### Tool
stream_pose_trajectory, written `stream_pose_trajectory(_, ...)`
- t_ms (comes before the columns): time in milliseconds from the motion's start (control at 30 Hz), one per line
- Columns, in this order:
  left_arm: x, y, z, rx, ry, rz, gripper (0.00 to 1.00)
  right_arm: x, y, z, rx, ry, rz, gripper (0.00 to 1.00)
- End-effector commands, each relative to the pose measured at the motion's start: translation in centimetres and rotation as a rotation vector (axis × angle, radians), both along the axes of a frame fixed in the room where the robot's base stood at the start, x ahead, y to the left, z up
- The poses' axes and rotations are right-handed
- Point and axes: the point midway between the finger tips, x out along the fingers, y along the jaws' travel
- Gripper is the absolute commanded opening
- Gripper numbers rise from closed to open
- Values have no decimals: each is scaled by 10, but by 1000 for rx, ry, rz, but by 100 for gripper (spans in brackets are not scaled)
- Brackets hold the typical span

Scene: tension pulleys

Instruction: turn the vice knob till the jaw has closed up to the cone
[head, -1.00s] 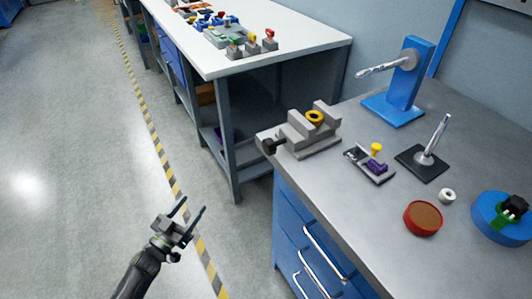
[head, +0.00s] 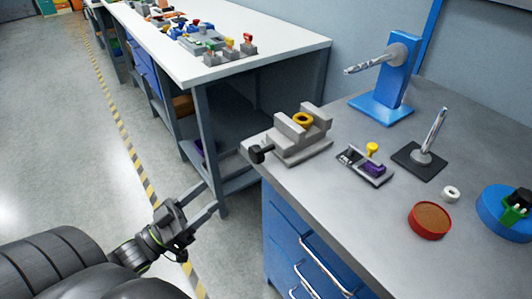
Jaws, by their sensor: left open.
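The grey vice (head: 297,147) stands at the left end of the grey workbench. Its black knob (head: 257,154) sticks out past the bench's left edge. The yellow ring-shaped cone (head: 303,119) sits between the vice's jaws; the picture is too small to tell whether the jaw touches it. My left gripper (head: 207,201) is open and empty, below and to the left of the knob, apart from it, over the floor beside the blue drawers. My right gripper is not in view.
On the workbench (head: 333,189) stand a purple clamp (head: 373,166) with a yellow knob, a blue stand (head: 388,80), a black-based post (head: 420,157), a red round tin (head: 430,220) and a white ring (head: 450,194). A white table (head: 270,48) stands behind. Floor at left is free.

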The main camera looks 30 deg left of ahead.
Motion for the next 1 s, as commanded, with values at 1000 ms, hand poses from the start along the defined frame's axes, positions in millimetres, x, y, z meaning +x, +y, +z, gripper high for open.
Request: stream_pose_trajectory(1000,119,-49,48,5,0,-5,58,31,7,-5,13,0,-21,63)
